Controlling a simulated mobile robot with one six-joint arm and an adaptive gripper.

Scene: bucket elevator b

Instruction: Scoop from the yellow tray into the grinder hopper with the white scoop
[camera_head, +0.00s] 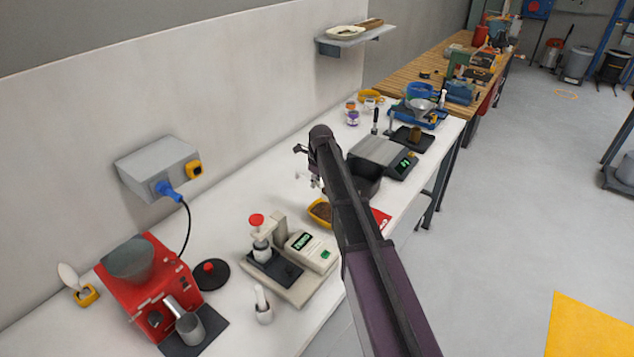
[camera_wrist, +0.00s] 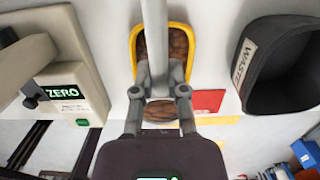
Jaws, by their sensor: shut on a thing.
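My gripper (camera_wrist: 158,92) is shut on a pale grey-white handle (camera_wrist: 154,45), which I take to be the white scoop's. The handle runs up out of the top of the wrist view. A brown patch shows between my fingers; I cannot tell whether it lies in the scoop's bowl. The yellow tray (camera_wrist: 135,45) with brown contents is behind the handle, and in the head view the tray (camera_head: 313,217) is beside my arm, partly hidden. My gripper (camera_head: 308,178) is small and dark there, above the bench. The red grinder (camera_head: 160,290) with its grey hopper (camera_head: 128,258) stands at the lower left.
A black waste bin (camera_wrist: 285,65) stands right of the tray. A beige scale reading ZERO (camera_wrist: 65,92) is to its left, and it also shows in the head view (camera_head: 312,252). A white-handled tool (camera_head: 263,305) stands near the front edge. A wall box with cable (camera_head: 160,170) hangs above the grinder.

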